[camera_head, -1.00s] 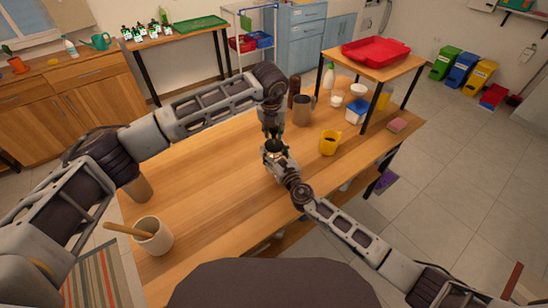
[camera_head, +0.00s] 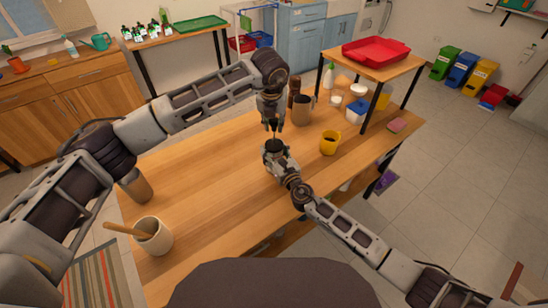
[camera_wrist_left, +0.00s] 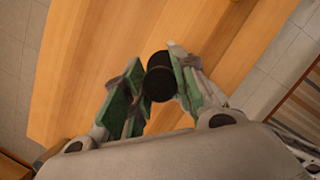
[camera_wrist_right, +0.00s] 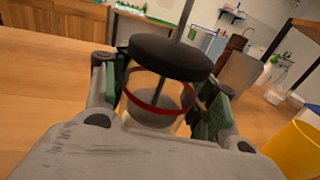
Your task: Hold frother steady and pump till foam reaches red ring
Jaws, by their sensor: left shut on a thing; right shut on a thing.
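The frother (camera_wrist_right: 168,58) stands on the wooden table, seen close in the right wrist view, with a black lid, a clear body and a red ring (camera_wrist_right: 155,106) around it. A thin metal rod (camera_wrist_right: 185,22) rises from the lid. The foam level is hard to make out. My right gripper (camera_head: 276,154) is shut around the frother's body, low over the table. My left gripper (camera_head: 273,127) is above it, shut on the black pump knob (camera_wrist_left: 159,77), with the rod showing between knob and lid.
A yellow mug (camera_head: 329,143) stands to the right of the frother. A metal pitcher (camera_head: 303,110) and a dark brown grinder (camera_head: 294,92) stand behind. A beige crock (camera_head: 154,236) with a wooden utensil is at front left. The table's left middle is clear.

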